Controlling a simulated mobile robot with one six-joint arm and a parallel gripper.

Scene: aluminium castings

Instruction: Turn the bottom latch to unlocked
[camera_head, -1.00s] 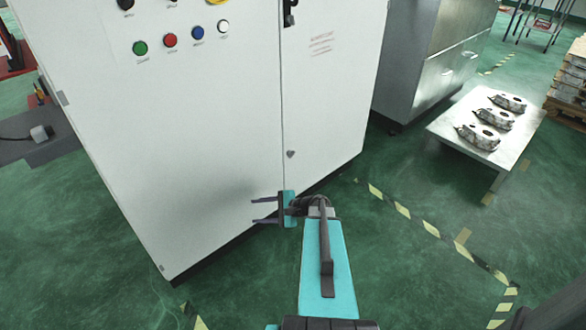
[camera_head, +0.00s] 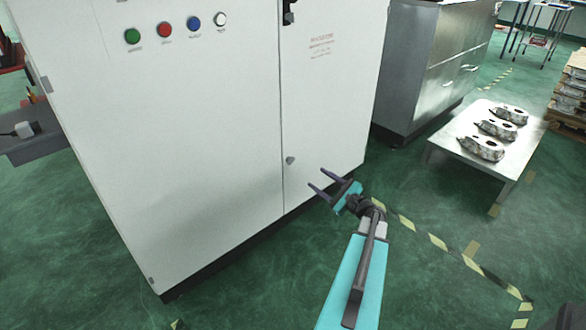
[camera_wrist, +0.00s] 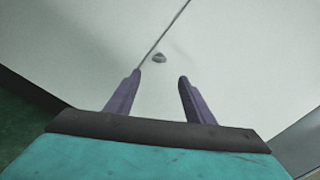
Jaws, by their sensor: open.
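The bottom latch (camera_head: 290,160) is a small grey knob low on the white cabinet (camera_head: 225,130), just right of the seam between its doors. My gripper (camera_head: 317,179) is open and empty, to the right of and a little below the latch in the head view, its fingers pointing toward the cabinet. In the wrist view the latch (camera_wrist: 159,58) lies ahead of the fingertips and between their lines, beside the dark seam. The fingers (camera_wrist: 158,76) are apart and do not touch the latch. The latch's exact turn angle is too small to tell.
Green, red, blue and white buttons (camera_head: 193,22) sit high on the cabinet, with a dark upper handle (camera_head: 288,12) near the seam. A low metal table (camera_head: 460,149) with castings stands at right, before a grey cabinet (camera_head: 420,80). Striped tape crosses the open green floor (camera_head: 250,285).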

